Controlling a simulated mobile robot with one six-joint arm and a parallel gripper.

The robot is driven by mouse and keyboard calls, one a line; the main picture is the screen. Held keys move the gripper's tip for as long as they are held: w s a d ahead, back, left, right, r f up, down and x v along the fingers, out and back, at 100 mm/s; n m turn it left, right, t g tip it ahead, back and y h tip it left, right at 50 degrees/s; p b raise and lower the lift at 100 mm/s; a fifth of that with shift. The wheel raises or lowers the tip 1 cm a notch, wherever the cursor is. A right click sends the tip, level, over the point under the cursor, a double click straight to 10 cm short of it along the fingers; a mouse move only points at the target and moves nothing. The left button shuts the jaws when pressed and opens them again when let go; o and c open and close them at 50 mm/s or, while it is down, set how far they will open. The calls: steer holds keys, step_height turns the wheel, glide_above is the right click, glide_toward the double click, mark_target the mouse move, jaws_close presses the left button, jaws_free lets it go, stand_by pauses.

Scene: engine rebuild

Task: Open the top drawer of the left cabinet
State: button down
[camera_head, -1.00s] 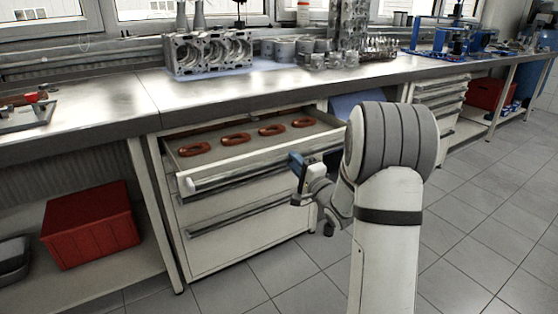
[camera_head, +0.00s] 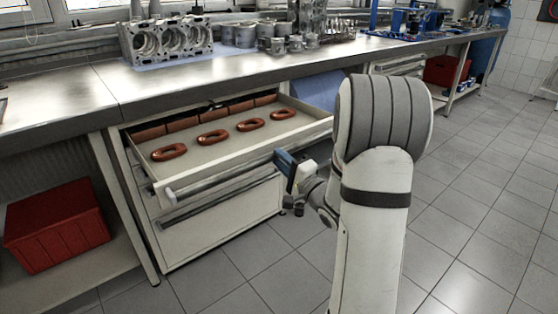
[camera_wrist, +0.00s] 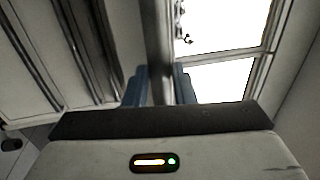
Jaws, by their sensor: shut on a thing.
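The left cabinet (camera_head: 215,225) stands under the bench, and its top drawer (camera_head: 245,143) is pulled well out. Several reddish-brown oval rings lie in the drawer, with a row of brown blocks behind them. A long bar handle (camera_head: 225,178) runs along the drawer front. My gripper (camera_head: 285,165) is at the right end of this handle. In the wrist view, the blue fingers of my gripper (camera_wrist: 160,88) are on either side of the handle bar (camera_wrist: 158,55) and shut on it. The lower drawers look closed.
The workbench (camera_head: 200,82) carries an engine block (camera_head: 165,42) and several metal cylinders. A red crate (camera_head: 58,225) sits on the low shelf at left. A second cabinet (camera_head: 400,66) stands farther right. The tiled floor (camera_head: 470,210) at right is clear.

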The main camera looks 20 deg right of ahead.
steer(key=c, duration=1.5)
jaws_free()
steer(key=shift+w+d, duration=0.1)
steer(key=shift+d, duration=0.2)
steer(key=shift+a, duration=0.15)
steer(key=p+v, duration=0.1)
steer(key=v, duration=0.7)
steer(key=shift+w, duration=0.1)
